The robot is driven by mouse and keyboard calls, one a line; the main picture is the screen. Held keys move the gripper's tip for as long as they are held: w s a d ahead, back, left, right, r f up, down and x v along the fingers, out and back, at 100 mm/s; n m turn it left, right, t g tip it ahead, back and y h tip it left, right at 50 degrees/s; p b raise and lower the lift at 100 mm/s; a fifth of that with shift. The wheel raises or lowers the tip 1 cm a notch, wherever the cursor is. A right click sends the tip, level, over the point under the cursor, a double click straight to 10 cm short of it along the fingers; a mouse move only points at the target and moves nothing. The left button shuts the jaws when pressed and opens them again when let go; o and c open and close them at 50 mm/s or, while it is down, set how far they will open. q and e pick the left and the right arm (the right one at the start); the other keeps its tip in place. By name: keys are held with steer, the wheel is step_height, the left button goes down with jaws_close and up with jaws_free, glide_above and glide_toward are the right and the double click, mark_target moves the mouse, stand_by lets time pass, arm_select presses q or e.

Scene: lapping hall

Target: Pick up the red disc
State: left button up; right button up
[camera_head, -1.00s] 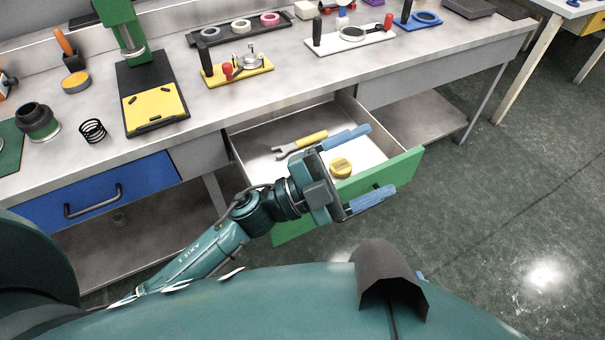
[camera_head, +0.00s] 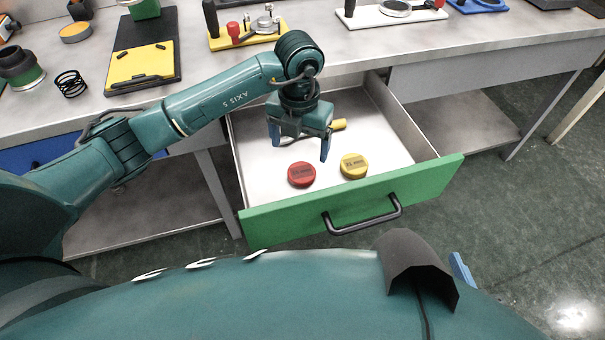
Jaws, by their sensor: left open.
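The red disc (camera_head: 301,174) lies flat on the floor of the open drawer (camera_head: 270,192), near its front left. A yellow disc (camera_head: 354,166) lies to its right with a gap between. My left gripper (camera_head: 300,148) points down over the drawer, just behind and above the red disc. It is open and empty, its blue fingers apart, and does not appear to touch either disc. Only a blue finger of my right gripper (camera_head: 461,268) shows at the lower right, beyond my body; its jaws cannot be made out.
A yellow tool handle (camera_head: 338,124) shows behind my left gripper; the rest of that tool is hidden. The drawer's green front (camera_head: 300,216) and side walls stand around the discs. The bench top (camera_head: 370,50) with several fixtures lies above and behind. The drawer's right part is clear.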

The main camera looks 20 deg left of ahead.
arm_select(q)
glide_above(301, 173)
steer(key=s, duration=0.1)
step_height(301, 173, down, 4)
steer(key=shift+d+f, duration=0.1)
steer(key=shift+f, duration=0.15)
steer(key=f, duration=0.1)
steer(key=f+b, duration=0.1)
steer(key=f, duration=0.1)
steer(key=w+f, duration=0.1)
steer(key=f, duration=0.1)
steer(key=c, duration=1)
steer(key=shift+c, duration=0.5)
